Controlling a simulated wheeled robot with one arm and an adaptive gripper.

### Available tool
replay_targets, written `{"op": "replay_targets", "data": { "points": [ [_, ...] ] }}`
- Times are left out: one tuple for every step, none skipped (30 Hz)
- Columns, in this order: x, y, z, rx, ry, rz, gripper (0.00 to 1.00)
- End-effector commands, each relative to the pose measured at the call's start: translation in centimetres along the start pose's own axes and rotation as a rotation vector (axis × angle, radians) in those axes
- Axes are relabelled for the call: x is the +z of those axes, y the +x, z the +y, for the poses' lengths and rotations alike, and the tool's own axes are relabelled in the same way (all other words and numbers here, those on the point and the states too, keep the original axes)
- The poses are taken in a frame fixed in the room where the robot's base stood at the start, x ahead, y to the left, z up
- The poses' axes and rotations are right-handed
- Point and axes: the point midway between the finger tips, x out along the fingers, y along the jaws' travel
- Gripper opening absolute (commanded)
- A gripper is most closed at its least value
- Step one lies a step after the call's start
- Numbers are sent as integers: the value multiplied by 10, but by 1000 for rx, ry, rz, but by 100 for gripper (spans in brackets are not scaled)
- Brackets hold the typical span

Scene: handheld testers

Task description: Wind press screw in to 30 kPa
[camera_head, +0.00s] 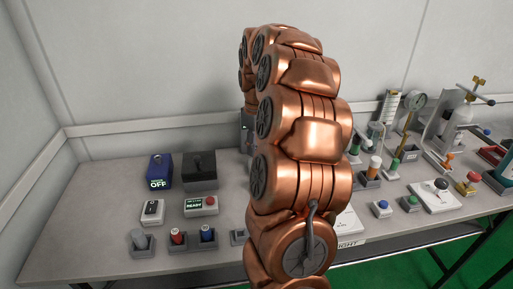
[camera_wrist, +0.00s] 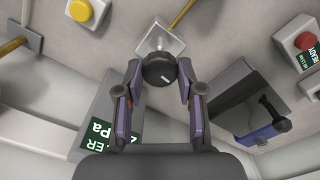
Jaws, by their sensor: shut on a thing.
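A round black knob (camera_wrist: 160,68) with a short white mark sits between the fingertips of my gripper (camera_wrist: 160,80) in the wrist view. My gripper is shut on this knob, one finger on each side. A grey device with a green display (camera_wrist: 105,138) lies below left of the knob; its text is upside down, partly covered by my gripper, and "Pa" can be read but the number cannot.
Gauges, a clamp stand (camera_head: 446,125) and several small parts crowd the right side. The table's left end is clear.

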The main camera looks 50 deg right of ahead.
Motion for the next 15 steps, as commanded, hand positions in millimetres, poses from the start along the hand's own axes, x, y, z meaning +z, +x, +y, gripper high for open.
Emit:
{"op": "replay_targets", "data": {
  "points": [
    [0,1,0,-1,43,-1,3],
    [0,1,0,-1,71,-1,3],
    [0,1,0,0,109,-1,3],
    [1,1,0,1,138,-1,3],
    [1,1,0,1,166,-1,3],
    [1,1,0,1,204,-1,3],
    [1,1,0,1,233,-1,3],
    [0,1,0,1,261,0,3],
    [0,1,0,0,299,0,3],
    [0,1,0,0,327,1,3],
    [0,1,0,0,355,1,3],
    [0,1,0,0,394,1,3],
    [0,1,0,1,422,1,3],
    [0,1,0,1,450,1,3],
    [0,1,0,1,488,1,3]
  ]
}}
